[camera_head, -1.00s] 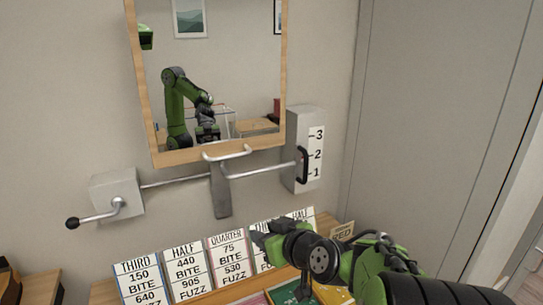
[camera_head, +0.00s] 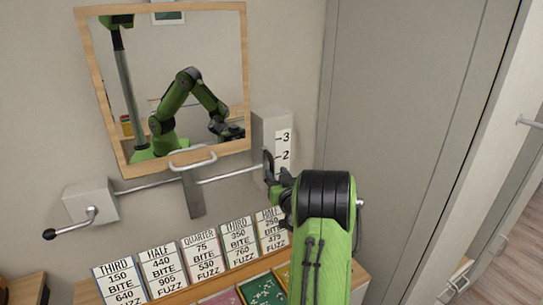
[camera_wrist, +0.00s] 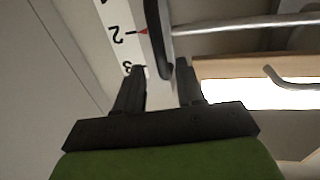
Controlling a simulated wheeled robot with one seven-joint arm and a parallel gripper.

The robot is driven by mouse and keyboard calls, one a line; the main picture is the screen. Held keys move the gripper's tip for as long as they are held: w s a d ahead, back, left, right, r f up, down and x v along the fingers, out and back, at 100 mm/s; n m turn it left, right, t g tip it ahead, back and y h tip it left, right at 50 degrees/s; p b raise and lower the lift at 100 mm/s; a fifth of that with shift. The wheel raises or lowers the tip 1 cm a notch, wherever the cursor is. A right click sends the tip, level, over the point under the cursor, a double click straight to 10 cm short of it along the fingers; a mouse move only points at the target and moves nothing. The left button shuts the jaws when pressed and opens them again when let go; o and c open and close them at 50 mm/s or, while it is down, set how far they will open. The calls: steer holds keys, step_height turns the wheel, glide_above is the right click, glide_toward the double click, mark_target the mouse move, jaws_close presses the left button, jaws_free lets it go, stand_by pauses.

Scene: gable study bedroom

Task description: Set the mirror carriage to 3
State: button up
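The mirror carriage is a wood-framed mirror (camera_head: 246,60) on a metal rail (camera_head: 150,186), with a white scale box (camera_head: 268,128) at the rail's right end. A black upright handle (camera_head: 267,162) sits at the front of the box. In the wrist view the handle (camera_wrist: 158,30) hangs from the top, and a red pointer (camera_wrist: 143,31) is at the 2. The 3 is partly hidden behind a finger. My gripper (camera_wrist: 162,68) is open, with the handle's near end between its fingertips; contact cannot be told. In the head view my gripper (camera_head: 276,180) is beside the handle, and the 1 is hidden.
A crank with a black knob (camera_head: 49,234) projects from the left box (camera_head: 91,200). Several labelled cards (camera_head: 160,270) stand on the shelf below. A grey door (camera_head: 410,120) is at right.

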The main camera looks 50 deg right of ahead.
mark_target(272, 168)
steer(key=p+x, duration=0.2)
steer(key=x, duration=0.2)
steer(key=shift+w+d+r, duration=0.1)
steer(key=shift+w+r, duration=0.1)
steer(key=shift+w, duration=0.15)
steer(key=shift+w+d+f, duration=0.15)
steer(key=shift+w, duration=0.05)
steer(key=shift+c, duration=0.3)
jaws_close()
